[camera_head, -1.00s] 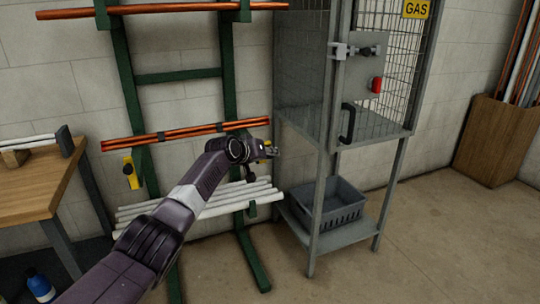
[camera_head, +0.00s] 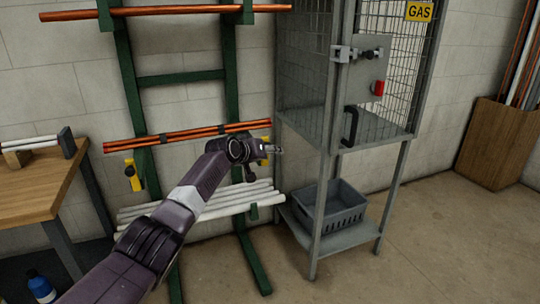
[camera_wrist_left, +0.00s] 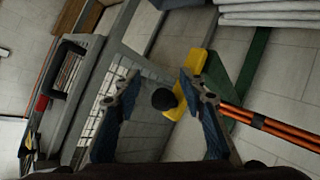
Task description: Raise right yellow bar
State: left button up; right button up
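The right yellow bar (camera_head: 263,161) is on the right post of the green rack, mostly hidden behind my left gripper (camera_head: 277,149). In the left wrist view the yellow bar (camera_wrist_left: 197,68) runs beside and partly behind the right finger, its lower end showing in the gap. A round black knob (camera_wrist_left: 163,99) lies between the fingertips. My left gripper (camera_wrist_left: 158,90) is open in that view; I cannot tell whether it touches the bar. My right gripper is not in view.
Copper pipes (camera_head: 187,134) lie across the rack (camera_head: 182,76), with white pipes (camera_head: 250,196) below. A grey gas cage (camera_head: 321,170) stands close to the right of my left gripper. A wooden bench (camera_head: 42,191) is at the left. Floor is free at the lower right.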

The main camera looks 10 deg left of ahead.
pick_arm(q)
jog(key=shift+d+f, duration=0.1)
jog(key=shift+d, duration=0.1)
jog(key=shift+s, duration=0.15)
jog(key=v, duration=1.2)
jog(key=shift+a, duration=0.1)
